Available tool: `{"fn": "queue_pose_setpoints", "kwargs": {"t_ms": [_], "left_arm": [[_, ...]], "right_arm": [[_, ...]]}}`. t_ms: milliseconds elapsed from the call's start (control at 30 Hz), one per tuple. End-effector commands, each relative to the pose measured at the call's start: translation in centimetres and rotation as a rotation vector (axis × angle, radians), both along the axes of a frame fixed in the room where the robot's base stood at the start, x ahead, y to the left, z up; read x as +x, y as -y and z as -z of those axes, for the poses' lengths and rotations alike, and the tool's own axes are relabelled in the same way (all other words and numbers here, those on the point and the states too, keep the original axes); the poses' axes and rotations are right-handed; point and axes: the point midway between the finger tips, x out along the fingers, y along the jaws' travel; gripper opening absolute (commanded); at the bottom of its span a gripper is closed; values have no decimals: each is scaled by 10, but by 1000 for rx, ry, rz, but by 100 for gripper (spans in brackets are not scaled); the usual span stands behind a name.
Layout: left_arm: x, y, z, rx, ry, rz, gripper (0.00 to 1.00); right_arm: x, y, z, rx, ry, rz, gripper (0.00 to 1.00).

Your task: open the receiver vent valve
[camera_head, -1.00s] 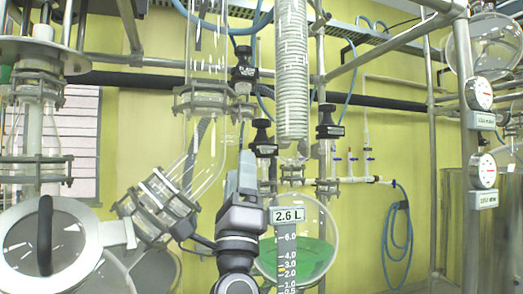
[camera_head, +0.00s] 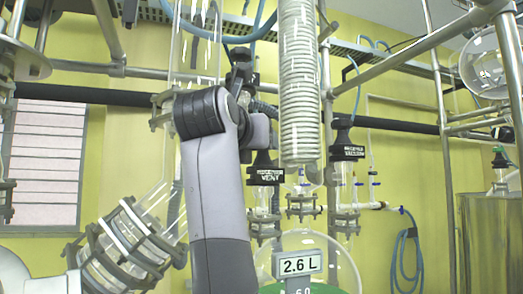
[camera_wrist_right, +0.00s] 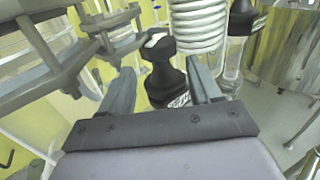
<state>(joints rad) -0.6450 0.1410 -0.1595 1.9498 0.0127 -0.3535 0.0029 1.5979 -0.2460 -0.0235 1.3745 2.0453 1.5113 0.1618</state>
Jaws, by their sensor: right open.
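The receiver vent valve (camera_head: 264,173) has a black knob and a label reading "RECEIVER VENT". It stands upright just right of my right forearm in the head view. My right gripper is mostly hidden behind that forearm there. In the right wrist view, my right gripper (camera_wrist_right: 163,86) is open, with one finger on each side of a black valve knob (camera_wrist_right: 160,58). This knob has a white mark on top and a partly hidden label; its position left of the coil fits the receiver vent valve. Contact cannot be told. My left gripper is not in view.
The glass coil (camera_head: 300,80) hangs close to the right of the valve. The receiver vacuum valve (camera_head: 346,155) stands further right. A clamped glass flange (camera_head: 130,245) is at lower left. The receiver vessel (camera_head: 335,250) with a 2.6 L sign (camera_head: 298,263) is below.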

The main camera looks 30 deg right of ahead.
Motion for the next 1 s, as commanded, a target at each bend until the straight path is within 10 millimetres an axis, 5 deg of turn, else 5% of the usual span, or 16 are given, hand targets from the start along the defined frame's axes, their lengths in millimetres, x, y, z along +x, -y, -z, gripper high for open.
{"fn": "queue_pose_setpoints", "kwargs": {"t_ms": [600, 933, 1000], "left_arm": [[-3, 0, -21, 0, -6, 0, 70], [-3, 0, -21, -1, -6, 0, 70], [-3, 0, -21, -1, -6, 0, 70]], "right_arm": [[44, 49, -2, 8, -4, -4, 63], [47, 52, 0, 8, -3, -6, 63], [47, 52, 0, 8, -3, -6, 46]]}}
